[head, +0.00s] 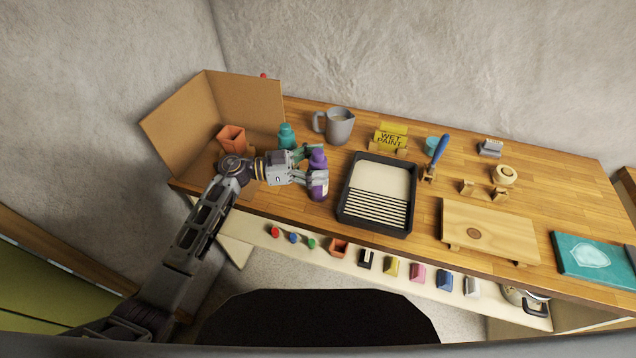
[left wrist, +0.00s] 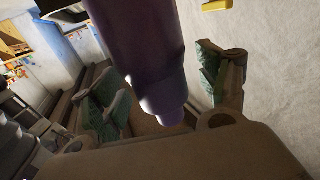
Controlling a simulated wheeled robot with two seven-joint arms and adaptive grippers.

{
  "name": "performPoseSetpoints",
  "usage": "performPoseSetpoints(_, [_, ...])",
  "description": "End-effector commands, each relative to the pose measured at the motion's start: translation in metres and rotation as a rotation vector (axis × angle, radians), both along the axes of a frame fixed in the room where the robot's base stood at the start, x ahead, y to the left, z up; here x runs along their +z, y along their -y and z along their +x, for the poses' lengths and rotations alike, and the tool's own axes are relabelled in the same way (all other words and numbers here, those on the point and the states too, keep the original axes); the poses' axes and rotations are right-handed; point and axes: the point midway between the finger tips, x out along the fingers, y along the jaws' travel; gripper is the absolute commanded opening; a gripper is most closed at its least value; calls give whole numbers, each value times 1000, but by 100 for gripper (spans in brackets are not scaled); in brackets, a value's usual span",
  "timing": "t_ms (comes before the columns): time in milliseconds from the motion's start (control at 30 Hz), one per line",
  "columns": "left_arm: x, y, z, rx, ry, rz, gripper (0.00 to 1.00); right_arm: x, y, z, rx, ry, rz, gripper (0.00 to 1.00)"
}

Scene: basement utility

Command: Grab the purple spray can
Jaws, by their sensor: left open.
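The purple spray can (head: 318,160) stands upright on the wooden workbench, just left of the black paint tray. My left gripper (head: 314,176) is at the can, with its fingers on either side of it. In the left wrist view the purple can (left wrist: 145,60) fills the upper middle, between the green-padded fingers of my left gripper (left wrist: 160,100). The fingers are open, and gaps show between the pads and the can. My right gripper is not in view.
A teal bottle (head: 286,136) stands close behind my left gripper. A cardboard screen (head: 250,100) and an orange cup (head: 231,137) are to the left. The paint tray (head: 347,208) is close on the right. A grey jug (head: 340,127) stands behind.

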Motion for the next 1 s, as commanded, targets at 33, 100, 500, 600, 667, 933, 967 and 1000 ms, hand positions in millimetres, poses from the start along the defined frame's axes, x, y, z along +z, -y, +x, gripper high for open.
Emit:
performPoseSetpoints(33, [0,0,0,0,0,0,75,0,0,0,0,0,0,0])
performPoseSetpoints(100, [0,0,0,0,0,0,75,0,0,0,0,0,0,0])
performPoseSetpoints(500, [0,0,0,0,0,1,63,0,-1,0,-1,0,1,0])
performPoseSetpoints(600, [0,0,0,0,0,1,50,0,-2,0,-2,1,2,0])
performPoseSetpoints(667, [0,0,0,0,0,1,43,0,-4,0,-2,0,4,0])
performPoseSetpoints(933, [0,0,0,1,0,1,8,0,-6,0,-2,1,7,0])
performPoseSetpoints(967, [0,0,0,1,0,1,4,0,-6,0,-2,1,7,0])
performPoseSetpoints(1000, [0,0,0,1,0,1,0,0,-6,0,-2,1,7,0])
